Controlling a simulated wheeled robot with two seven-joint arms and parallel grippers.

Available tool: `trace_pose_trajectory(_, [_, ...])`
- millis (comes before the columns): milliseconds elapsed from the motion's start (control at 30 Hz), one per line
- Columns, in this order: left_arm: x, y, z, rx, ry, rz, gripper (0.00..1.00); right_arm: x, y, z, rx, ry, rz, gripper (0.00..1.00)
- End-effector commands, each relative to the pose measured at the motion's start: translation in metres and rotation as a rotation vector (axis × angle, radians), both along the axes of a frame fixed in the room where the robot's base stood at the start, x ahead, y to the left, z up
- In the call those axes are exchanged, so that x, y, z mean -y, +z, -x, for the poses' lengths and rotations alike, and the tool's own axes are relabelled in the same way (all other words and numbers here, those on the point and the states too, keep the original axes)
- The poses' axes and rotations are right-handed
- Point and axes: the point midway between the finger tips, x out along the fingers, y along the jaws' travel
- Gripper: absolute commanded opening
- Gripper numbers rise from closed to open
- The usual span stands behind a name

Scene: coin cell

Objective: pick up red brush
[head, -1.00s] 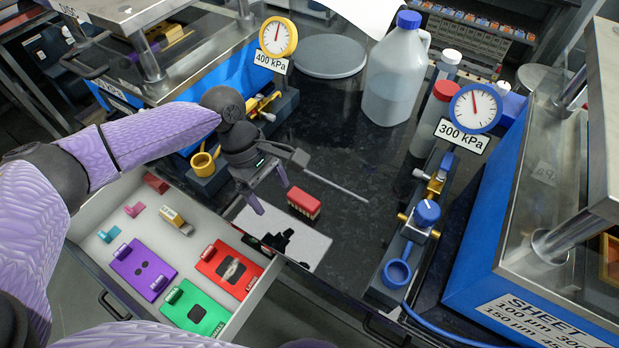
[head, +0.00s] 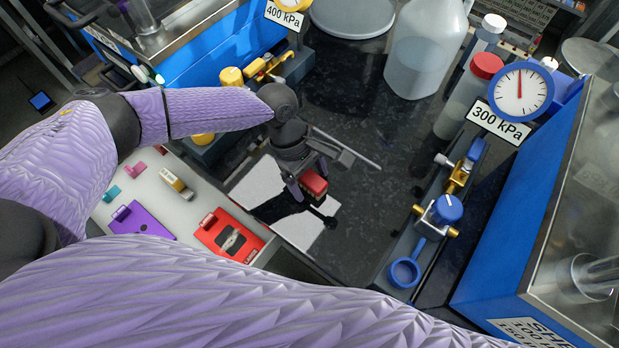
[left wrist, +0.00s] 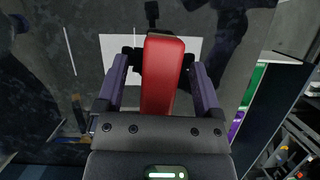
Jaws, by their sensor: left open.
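In the left wrist view the red top of the brush (left wrist: 162,78) lies lengthwise between the two purple fingers of my left gripper (left wrist: 162,60). The fingers are open, one on each side of it. Whether either finger touches the brush I cannot tell. My right gripper is not in view.
A white sheet (head: 262,183) with dark shadow lies under my left gripper. A blue valve fixture (head: 446,208) and a clear jug (head: 420,55) stand to the right and behind.

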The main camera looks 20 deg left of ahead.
Motion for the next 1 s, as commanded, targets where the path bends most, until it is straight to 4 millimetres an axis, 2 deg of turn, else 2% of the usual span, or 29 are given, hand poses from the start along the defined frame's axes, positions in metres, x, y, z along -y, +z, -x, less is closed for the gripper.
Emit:
trace_pose_trajectory(67, [0.000, 0.001, 0.000, 0.000, 0.000, 0.000, 0.85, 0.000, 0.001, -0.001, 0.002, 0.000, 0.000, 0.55])
trace_pose_trajectory(100, [0.000, 0.001, 0.000, 0.000, 0.000, 0.000, 0.81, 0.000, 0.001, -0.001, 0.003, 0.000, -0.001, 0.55])
trace_pose_trajectory(400, [0.000, 0.001, 0.000, 0.000, 0.000, 0.000, 0.18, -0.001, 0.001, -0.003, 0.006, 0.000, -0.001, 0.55])
trace_pose_trajectory(500, [0.000, 0.001, 0.000, 0.000, 0.000, 0.000, 0.00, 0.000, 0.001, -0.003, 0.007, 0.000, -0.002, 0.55])
trace_pose_trajectory(767, [0.000, 0.003, 0.000, 0.001, -0.001, 0.001, 0.00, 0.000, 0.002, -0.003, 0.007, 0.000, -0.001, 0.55])
trace_pose_trajectory(867, [0.000, 0.022, -0.001, 0.004, -0.001, 0.003, 0.00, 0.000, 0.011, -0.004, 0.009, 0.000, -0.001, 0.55])
trace_pose_trajectory(1000, [0.000, 0.063, -0.001, 0.006, -0.002, 0.002, 0.00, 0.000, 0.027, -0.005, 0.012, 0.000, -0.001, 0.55])
